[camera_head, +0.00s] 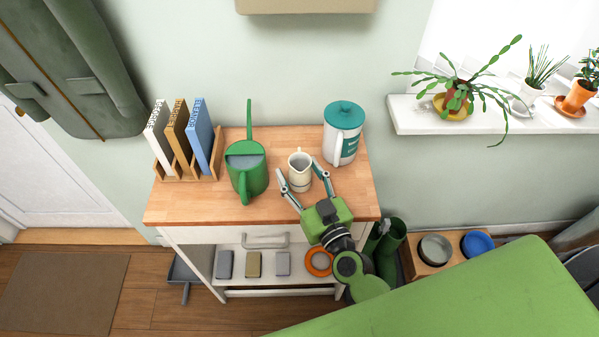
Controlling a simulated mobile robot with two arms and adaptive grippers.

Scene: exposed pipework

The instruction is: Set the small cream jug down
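The small cream jug (300,172) stands upright, as far as I can see, over the wooden top of the cabinet (205,205), right of the green watering can (246,172). My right gripper (299,170) reaches in from the front right, with one finger on each side of the jug. The fingers are spread wider than the jug's body, with a narrow gap showing at the left finger. My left gripper is not in view.
A white and teal canister (342,133) stands right of the jug. A wooden rack (188,173) of upright books is at the left. The front left of the top is clear. Potted plants stand on the windowsill (500,116) at the right.

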